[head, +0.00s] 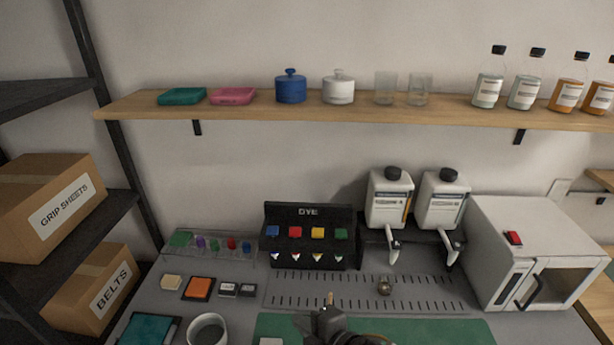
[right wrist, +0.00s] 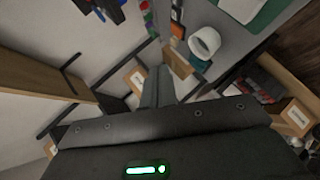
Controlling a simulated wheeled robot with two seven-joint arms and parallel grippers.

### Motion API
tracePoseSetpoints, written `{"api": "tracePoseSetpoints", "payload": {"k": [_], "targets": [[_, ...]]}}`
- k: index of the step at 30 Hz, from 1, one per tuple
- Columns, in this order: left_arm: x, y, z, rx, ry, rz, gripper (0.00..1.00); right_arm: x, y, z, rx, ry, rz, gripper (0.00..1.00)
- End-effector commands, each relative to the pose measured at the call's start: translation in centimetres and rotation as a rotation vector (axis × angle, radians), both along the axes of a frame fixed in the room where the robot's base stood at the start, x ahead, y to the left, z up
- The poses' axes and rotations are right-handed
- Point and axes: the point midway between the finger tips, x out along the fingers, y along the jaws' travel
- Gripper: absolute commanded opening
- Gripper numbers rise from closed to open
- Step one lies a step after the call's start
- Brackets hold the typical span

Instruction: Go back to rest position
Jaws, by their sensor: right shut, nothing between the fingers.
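My right gripper (head: 328,306) shows at the bottom centre of the head view, over the front part of the bench by the green mat (head: 460,332). It is shut with nothing held. Its fingers are small and dark in the picture. My left gripper is not in view. The right wrist view is tilted and shows a dark part of my own body with a green light across its lower half.
A wooden shelf (head: 250,118) runs above. Boxes stand left.

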Motion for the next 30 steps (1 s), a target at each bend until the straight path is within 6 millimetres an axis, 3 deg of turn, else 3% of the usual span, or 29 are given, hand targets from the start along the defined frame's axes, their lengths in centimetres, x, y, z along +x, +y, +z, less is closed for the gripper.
{"api": "tracePoseSetpoints", "payload": {"k": [3,6,12,21,30], "targets": [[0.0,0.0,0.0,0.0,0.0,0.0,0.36,-2.0,-7.0,-4.6,0.164,0.343,-0.391,0.0],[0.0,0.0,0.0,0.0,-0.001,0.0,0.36,-4.8,-12.4,-8.0,0.264,0.567,-0.688,0.0],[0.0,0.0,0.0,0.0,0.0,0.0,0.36,-10.7,-19.3,-12.1,0.367,0.819,-1.091,0.0],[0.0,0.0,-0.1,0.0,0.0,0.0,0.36,-18.3,-25.6,-15.4,0.438,1.014,-1.511,0.0],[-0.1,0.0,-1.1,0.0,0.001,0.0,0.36,-16.4,-25.0,-26.1,0.402,1.039,-1.505,0.0]]}}
